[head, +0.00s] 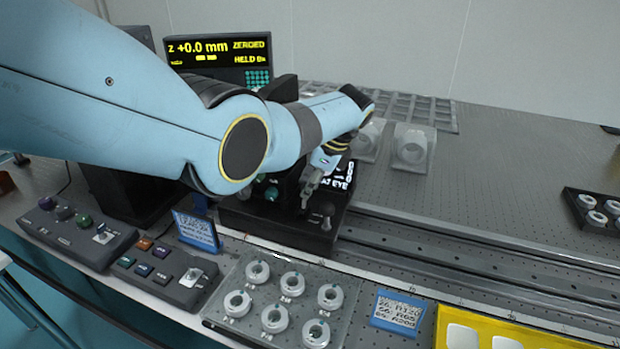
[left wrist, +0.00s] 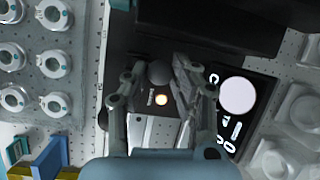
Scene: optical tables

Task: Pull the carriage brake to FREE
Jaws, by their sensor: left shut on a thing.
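The carriage (head: 275,228) is a black block on the rail in the middle of the head view. My left gripper (head: 309,192) reaches down to its right part, its fingers partly hidden by the wrist. In the left wrist view my left gripper (left wrist: 160,82) has its fingers on either side of a dark round knob (left wrist: 158,72), which I take for the brake lever's, and is shut on it. The FREE marking cannot be read. My right gripper is out of view.
Button boxes (head: 165,270), a blue sign (head: 196,230) and a plate of white rings (head: 250,318) stand in front. The rail (head: 450,243) runs clear to the right. Clear mounts (head: 413,148) stand behind.

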